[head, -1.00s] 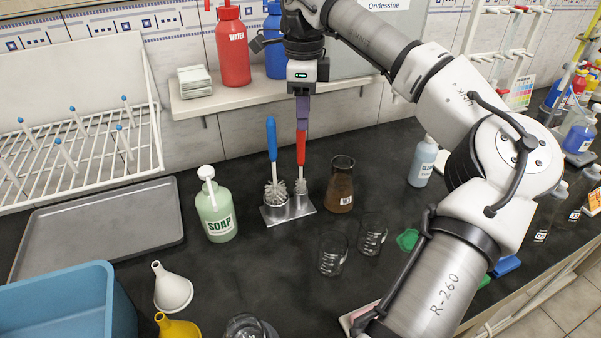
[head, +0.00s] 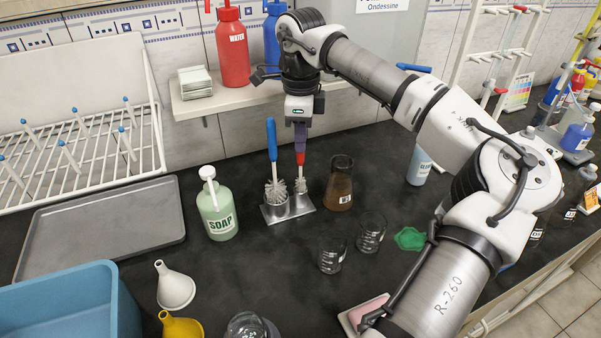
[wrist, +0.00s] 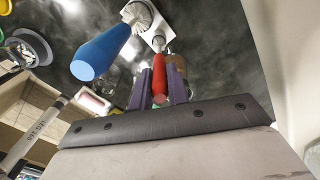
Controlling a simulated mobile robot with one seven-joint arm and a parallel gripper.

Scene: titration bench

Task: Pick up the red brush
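The red brush (head: 300,159) stands upright in the right place of a small metal holder (head: 306,209), bristles down. My gripper (head: 300,145) has come down from above over its red handle. In the wrist view the handle of the red brush (wrist: 160,80) lies between my two purple fingers (wrist: 160,75). The fingers look open, with narrow gaps beside the handle. In the head view the fingers hide the handle's upper part.
A blue-handled brush (head: 272,140) stands in the same holder, close on the left. A soap bottle (head: 217,208) and two glass beakers (head: 371,234) stand nearby. A shelf (head: 240,97) with bottles is behind.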

